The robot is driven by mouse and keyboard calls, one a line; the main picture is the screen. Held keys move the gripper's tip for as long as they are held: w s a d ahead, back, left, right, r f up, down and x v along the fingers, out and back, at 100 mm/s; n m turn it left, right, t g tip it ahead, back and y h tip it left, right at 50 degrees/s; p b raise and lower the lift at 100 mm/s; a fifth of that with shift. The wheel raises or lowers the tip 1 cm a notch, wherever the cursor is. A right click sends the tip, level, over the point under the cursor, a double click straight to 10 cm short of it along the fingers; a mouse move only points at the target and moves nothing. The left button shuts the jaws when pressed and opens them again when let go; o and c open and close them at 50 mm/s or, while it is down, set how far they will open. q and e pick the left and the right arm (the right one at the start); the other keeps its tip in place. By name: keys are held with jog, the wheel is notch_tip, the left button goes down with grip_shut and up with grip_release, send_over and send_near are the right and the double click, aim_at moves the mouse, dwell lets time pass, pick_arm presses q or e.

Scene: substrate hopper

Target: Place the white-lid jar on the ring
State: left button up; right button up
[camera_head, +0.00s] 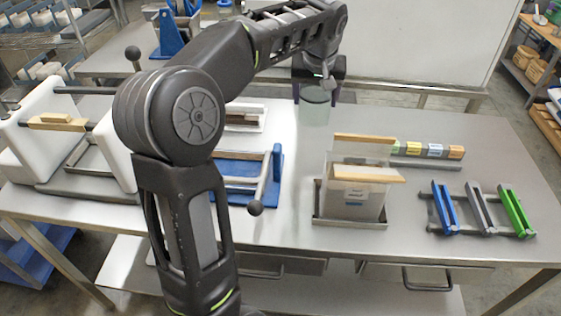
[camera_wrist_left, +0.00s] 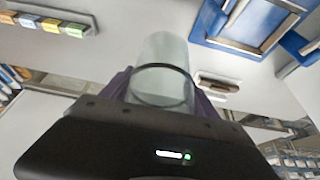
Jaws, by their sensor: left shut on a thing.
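My left gripper (camera_head: 319,78) is over the back middle of the metal table in the head view, with its purple fingers shut on a pale translucent jar (camera_head: 314,108). The jar extends below the fingers; I cannot tell whether its bottom touches the table. In the left wrist view the jar (camera_wrist_left: 164,58) stands between the purple fingers of the left gripper (camera_wrist_left: 162,88), with a thin dark band around it. Its lid is not clear in either view. I cannot make out a separate ring on the table. My right gripper is not in view.
A clear hopper with wooden edges (camera_head: 357,195) stands in a metal tray at front centre. Blue, grey and green bars (camera_head: 478,208) lie on the right. A blue frame with a lever (camera_head: 262,178) is at left centre. Coloured blocks (camera_head: 428,150) line the back right.

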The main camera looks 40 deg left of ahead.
pick_arm(q)
jog(key=b, duration=0.5)
send_over(309, 169)
notch_tip(309, 169, down, 9)
jog(key=shift+r, duration=0.15)
jog(key=shift+s, duration=0.1)
notch_tip(309, 169, down, 6)
notch_tip(309, 169, down, 4)
jog(key=shift+r, duration=0.1)
jog(key=shift+f, duration=0.2)
